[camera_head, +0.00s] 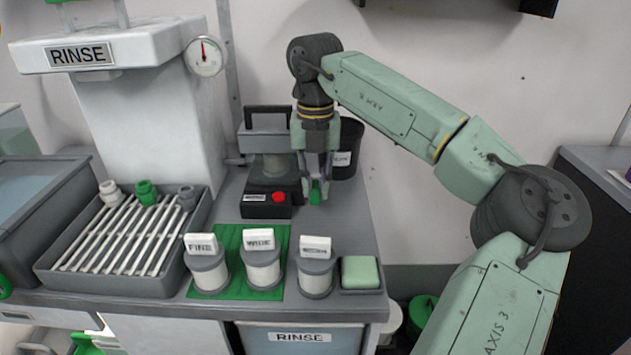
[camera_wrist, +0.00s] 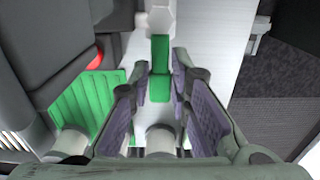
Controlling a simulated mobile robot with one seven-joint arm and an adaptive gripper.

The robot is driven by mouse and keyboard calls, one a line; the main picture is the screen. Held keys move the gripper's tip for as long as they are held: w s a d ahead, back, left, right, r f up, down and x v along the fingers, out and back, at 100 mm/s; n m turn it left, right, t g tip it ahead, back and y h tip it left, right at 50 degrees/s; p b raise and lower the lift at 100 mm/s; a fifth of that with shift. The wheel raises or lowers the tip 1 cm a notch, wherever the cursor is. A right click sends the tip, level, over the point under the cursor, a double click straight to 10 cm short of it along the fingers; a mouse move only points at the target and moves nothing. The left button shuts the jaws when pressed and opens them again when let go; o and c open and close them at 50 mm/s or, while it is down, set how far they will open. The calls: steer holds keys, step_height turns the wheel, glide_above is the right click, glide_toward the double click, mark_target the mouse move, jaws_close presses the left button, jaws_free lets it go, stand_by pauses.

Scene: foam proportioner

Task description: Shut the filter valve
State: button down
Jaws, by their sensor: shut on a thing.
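My gripper (camera_head: 317,188) points down over the grey counter, right of the machine with the red button. Its fingers are closed about a green piece (camera_head: 316,192). In the wrist view, my gripper (camera_wrist: 160,95) has a finger on each side of this green lever-like piece (camera_wrist: 160,65), which reaches up to a white fitting (camera_wrist: 159,16). The fitting looks like part of a valve, but no label shows. The fingers hide part of the green piece in the head view, and I cannot tell what the fitting joins.
The machine (camera_head: 268,165) stands close left of my gripper, a black bin (camera_head: 346,150) behind it. Labelled canisters (camera_head: 262,268) stand in front, some on a green mat (camera_head: 229,241), with a sponge (camera_head: 360,271) beside them. A slatted tray (camera_head: 105,279) with nozzle-like pieces lies left.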

steer(key=shift+d, duration=0.1)
steer(key=n, duration=0.1)
steer(key=d+n+p, duration=0.1)
steer(key=n, duration=0.2)
steer(key=shift+w+d+r+n, duration=0.1)
steer(key=shift+w+d+n, duration=0.1)
steer(key=shift+d+n, duration=0.15)
steer(key=shift+w+d+n+p, duration=0.25)
steer(key=shift+d+n+p, duration=0.15)
steer(key=shift+n, duration=0.65)
steer(key=shift+w+d+n+p, duration=0.2)
steer(key=shift+d+n+p, duration=0.15)
steer(key=shift+n, duration=0.65)
steer(key=c, duration=1.5)
jaws_free()
step_height(320, 180, up, 12)
steer(key=shift+f, duration=0.1)
